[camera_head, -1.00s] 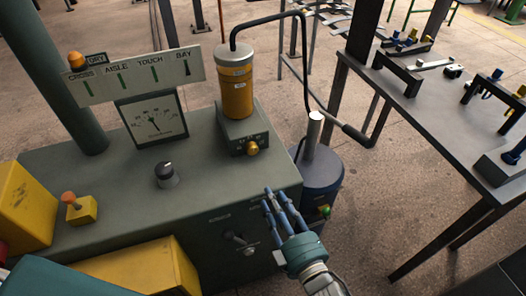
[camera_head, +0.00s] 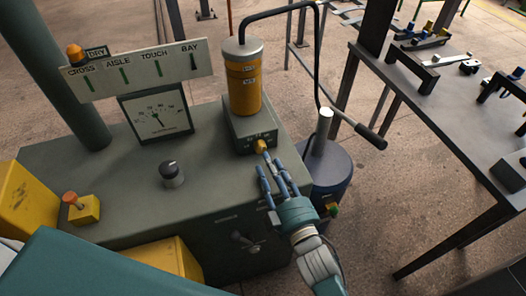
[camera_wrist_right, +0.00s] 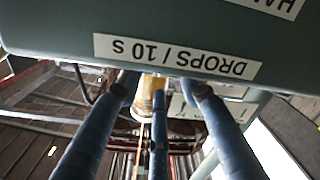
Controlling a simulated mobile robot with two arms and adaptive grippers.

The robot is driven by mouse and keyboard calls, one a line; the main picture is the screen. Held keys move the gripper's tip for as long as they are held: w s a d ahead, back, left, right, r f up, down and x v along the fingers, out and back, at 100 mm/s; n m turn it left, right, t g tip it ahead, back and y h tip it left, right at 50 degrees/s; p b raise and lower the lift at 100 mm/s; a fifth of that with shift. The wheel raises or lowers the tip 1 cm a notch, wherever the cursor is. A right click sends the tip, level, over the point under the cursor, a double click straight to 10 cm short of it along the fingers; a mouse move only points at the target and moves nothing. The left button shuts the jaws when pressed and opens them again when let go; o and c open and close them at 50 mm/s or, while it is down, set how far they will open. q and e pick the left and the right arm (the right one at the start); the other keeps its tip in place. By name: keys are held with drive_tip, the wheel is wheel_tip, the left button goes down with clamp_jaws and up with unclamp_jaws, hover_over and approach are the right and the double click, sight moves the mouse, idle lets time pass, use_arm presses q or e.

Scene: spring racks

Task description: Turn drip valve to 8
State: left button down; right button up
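The drip valve appears to be the small brass knob (camera_head: 261,146) on the front of the grey box under the yellow cylinder (camera_head: 244,87). My right gripper (camera_head: 273,168) is just in front of and below the knob, its blue fingers pointing at it. The fingers are spread, with nothing clearly held. In the right wrist view my fingers (camera_wrist_right: 159,95) point toward a yellow part, partly hidden by the middle finger. An upside-down "DROPS / 10 S" label (camera_wrist_right: 178,56) is above them. I cannot tell whether a fingertip touches the knob. My left gripper is not in view.
A dial gauge (camera_head: 157,113) and a black knob (camera_head: 171,174) are on the green cabinet (camera_head: 120,190). A dark table (camera_head: 450,120) is farther right.

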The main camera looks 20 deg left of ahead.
sight(262, 150)
drive_tip(key=x, duration=0.5)
drive_tip(key=shift+w+a, duration=0.15)
drive_tip(key=c, duration=0.9)
